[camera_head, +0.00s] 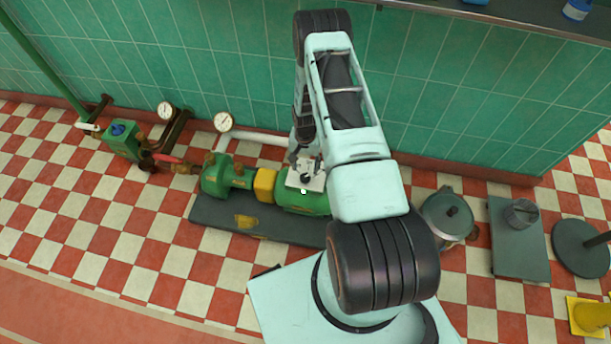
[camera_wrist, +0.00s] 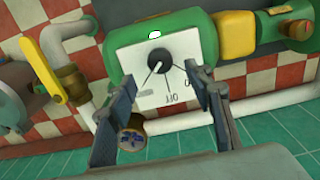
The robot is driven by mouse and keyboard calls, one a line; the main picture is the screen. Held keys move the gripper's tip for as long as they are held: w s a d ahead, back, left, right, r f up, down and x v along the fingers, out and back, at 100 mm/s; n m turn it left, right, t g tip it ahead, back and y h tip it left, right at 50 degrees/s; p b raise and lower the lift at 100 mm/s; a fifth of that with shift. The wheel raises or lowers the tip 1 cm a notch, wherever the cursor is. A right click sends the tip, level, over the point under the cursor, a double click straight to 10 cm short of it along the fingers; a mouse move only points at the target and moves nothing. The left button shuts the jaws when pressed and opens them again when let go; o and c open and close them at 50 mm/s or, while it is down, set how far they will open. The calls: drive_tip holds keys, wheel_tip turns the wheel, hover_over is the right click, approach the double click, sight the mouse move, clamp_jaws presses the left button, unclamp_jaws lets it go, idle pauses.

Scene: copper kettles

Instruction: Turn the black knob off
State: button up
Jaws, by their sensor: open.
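The black knob (camera_wrist: 159,62) sits on a white square panel (camera_wrist: 126,65) on the green pump motor (camera_wrist: 200,35). OFF is printed upside down below the knob in the wrist view, with thin lines running from the knob. I cannot tell the knob's exact setting. My gripper (camera_wrist: 166,82) is open, its fingertips apart on either side of the knob's lower part; contact is unclear. In the head view, my gripper (camera_head: 302,158) is above the white panel (camera_head: 313,186), and my arm hides part of the motor (camera_head: 300,203).
A yellow coupling (camera_head: 265,186) joins the motor to the green pump (camera_head: 215,178) on a dark base plate (camera_head: 215,215). Gauges (camera_head: 223,122) and pipes stand by the tiled wall. A lidded pot (camera_head: 448,215) and a grey scale (camera_head: 518,255) stand at right.

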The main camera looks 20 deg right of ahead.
sight(305, 177)
wheel_tip(305, 177, down, 7)
drive_tip(key=shift+b, duration=0.6)
drive_tip(key=shift+c, duration=0.7)
drive_tip(key=c, duration=1)
